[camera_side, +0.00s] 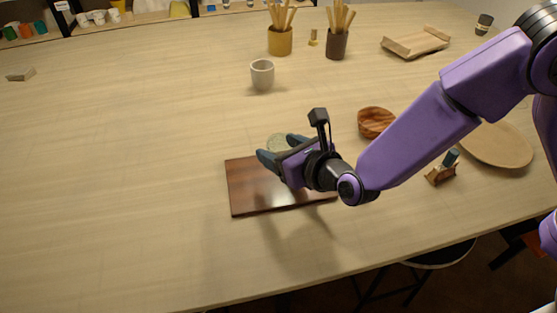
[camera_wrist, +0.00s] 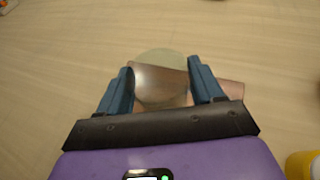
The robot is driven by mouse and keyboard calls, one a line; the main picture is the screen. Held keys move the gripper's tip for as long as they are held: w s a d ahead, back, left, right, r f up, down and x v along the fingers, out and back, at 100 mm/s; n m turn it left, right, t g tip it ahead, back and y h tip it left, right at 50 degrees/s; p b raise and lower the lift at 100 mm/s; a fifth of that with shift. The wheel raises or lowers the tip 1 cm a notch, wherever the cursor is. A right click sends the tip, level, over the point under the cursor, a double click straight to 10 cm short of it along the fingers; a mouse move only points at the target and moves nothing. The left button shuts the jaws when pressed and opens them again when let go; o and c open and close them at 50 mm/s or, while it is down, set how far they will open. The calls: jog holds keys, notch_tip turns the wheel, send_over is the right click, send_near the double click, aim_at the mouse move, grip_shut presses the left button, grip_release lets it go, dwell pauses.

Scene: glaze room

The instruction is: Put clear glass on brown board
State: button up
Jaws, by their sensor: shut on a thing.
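The clear glass (camera_side: 277,141) is a pale, see-through vessel between my gripper's fingers. My gripper (camera_side: 281,150) is shut on it, over the far part of the brown board (camera_side: 246,192). The board is a flat, glossy slab on the table, partly covered by my gripper. In the wrist view, the glass (camera_wrist: 160,72) sits between the two blue fingers, with the brown board (camera_wrist: 232,95) showing behind it. The base of the glass is hidden in the side view, so I cannot tell whether it touches the board.
A wooden bowl (camera_side: 375,122) stands right of the board, and a pale cup (camera_side: 262,75) behind it. Two brush pots, yellow (camera_side: 280,42) and brown (camera_side: 337,44), stand farther back. A wooden tray (camera_side: 415,42) and a round board (camera_side: 497,146) are at right. The table's left is mostly clear.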

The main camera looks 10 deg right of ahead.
jog(key=shift+w+a+f, duration=0.25)
jog(key=shift+f, duration=1.65)
jog(key=shift+f, duration=0.15)
jog(key=o, duration=1.2)
jog(key=v, duration=1.2)
